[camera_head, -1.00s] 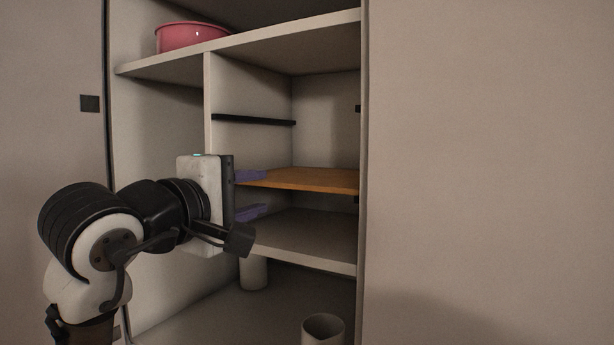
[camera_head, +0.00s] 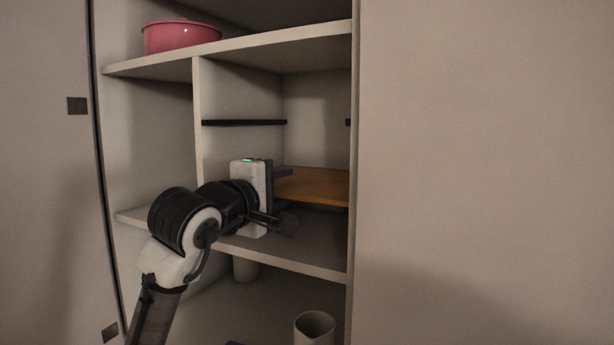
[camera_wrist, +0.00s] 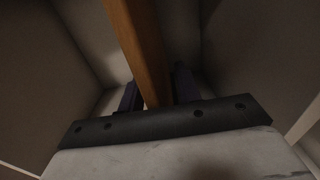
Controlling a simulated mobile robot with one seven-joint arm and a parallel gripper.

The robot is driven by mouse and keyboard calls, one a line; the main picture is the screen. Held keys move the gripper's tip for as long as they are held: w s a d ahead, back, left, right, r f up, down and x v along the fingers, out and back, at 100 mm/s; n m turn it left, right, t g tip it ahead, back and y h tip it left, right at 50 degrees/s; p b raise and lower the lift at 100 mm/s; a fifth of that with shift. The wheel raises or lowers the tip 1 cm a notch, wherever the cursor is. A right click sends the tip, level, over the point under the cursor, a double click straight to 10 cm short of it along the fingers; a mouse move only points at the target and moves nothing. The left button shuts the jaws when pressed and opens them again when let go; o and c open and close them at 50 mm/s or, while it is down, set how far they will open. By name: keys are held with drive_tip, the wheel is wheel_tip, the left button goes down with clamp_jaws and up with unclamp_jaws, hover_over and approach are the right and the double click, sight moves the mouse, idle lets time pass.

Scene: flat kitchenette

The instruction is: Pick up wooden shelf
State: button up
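The wooden shelf (camera_head: 315,186) is a flat brown board lying across the right-hand compartment of the tall cabinet. My gripper (camera_head: 283,190) is at its left front part. One purple finger shows just above the board in the head view; the lower finger is hidden behind my wrist. In the wrist view the shelf (camera_wrist: 142,50) runs between the two dark purple fingers of my gripper (camera_wrist: 157,92), one on each side. The fingers look apart and open around the board's edge. Whether either finger touches the board is hard to see.
A pink pot (camera_head: 180,37) stands on the top shelf. A light fixed shelf (camera_head: 300,258) lies below, and a pale cup (camera_head: 314,327) stands lower. The cabinet's right side panel (camera_head: 353,150) is close to the board.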

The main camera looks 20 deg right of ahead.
clamp_jaws()
drive_tip(key=shift+r, duration=0.15)
idle(0.4)
